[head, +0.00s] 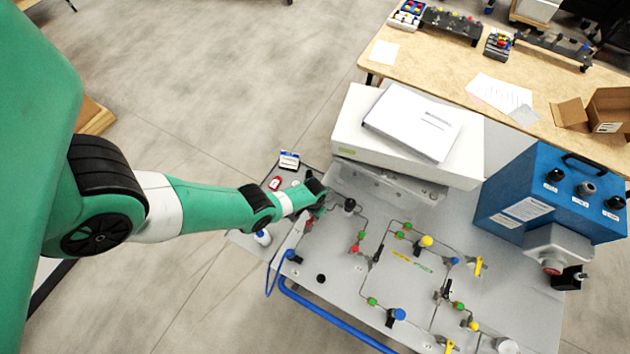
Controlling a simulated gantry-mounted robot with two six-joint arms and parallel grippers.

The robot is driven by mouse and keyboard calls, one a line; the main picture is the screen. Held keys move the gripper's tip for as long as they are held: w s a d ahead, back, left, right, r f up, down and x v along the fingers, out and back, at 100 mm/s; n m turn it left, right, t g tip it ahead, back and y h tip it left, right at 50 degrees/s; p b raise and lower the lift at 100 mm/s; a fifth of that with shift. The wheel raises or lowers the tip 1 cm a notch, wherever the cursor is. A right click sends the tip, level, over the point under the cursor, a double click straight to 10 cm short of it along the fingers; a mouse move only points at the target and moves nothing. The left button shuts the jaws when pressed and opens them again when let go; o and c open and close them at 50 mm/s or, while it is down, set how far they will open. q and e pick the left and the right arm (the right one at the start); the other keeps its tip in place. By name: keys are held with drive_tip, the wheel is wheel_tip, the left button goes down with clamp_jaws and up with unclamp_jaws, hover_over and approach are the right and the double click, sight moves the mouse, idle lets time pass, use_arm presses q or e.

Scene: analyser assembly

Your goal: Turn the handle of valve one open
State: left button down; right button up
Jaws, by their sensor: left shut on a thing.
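The grey panel (330,265) carries thin tubing, fittings and several valves. A black-handled valve (377,254) stands near its middle, another black handle (446,291) lies further right, and yellow handles (479,266) sit toward the right. I cannot tell which one is valve one. My left gripper (320,208) is at the panel's upper left edge, beside a black knob (349,205) and apart from the middle valves. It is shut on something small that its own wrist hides. My right gripper is out of view.
A white box instrument (345,135) stands behind the panel, and a blue box (525,190) stands at the right. A blue rail (330,318) runs along the front. A small side shelf (245,240) holds small items. A wooden table (440,75) is at the back.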

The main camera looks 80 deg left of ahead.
use_arm(q)
drive_tip(key=shift+s+a+n, duration=0.15)
drive_tip(key=shift+n, duration=0.65)
drive_tip(key=shift+s+a+n, duration=0.1)
drive_tip(key=shift+a+n, duration=0.05)
drive_tip(key=shift+n, duration=0.65)
drive_tip(key=c, duration=0.8)
unclamp_jaws()
